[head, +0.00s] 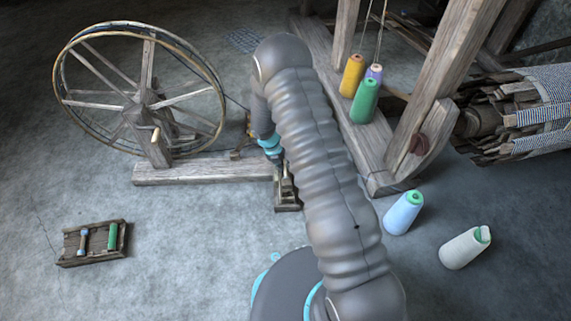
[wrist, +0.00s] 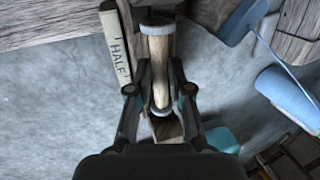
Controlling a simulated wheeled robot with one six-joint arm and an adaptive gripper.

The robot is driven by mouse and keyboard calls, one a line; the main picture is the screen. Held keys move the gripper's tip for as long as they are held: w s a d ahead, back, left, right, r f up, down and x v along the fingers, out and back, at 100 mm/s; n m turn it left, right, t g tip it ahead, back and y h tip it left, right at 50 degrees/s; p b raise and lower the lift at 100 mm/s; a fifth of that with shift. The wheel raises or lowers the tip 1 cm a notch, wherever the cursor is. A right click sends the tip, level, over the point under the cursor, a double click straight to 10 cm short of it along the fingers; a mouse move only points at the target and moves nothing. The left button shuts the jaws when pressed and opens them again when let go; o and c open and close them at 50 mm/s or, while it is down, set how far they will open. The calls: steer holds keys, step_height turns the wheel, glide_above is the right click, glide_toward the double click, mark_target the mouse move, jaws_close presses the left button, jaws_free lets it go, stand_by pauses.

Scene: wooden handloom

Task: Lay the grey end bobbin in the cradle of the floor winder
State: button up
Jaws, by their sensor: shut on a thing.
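The bobbin lies lengthwise in that view. The floor winder's spoked wheel (head: 141,88) stands at the left. I cannot make out its cradle clearly, nor whether the bobbin touches anything beneath it.
A strip marked HALF (wrist: 117,50) lies beside the bobbin. A wooden tray (head: 92,257) holds a blue-ended and a green bobbin. The loom frame (head: 375,150) rises behind. Floor at lower left is clear.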

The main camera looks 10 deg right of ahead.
steer(key=shift+f, duration=0.1)
steer(key=o, duration=0.8)
steer(key=shift+o, duration=0.2)
steer(key=v, duration=1.2)
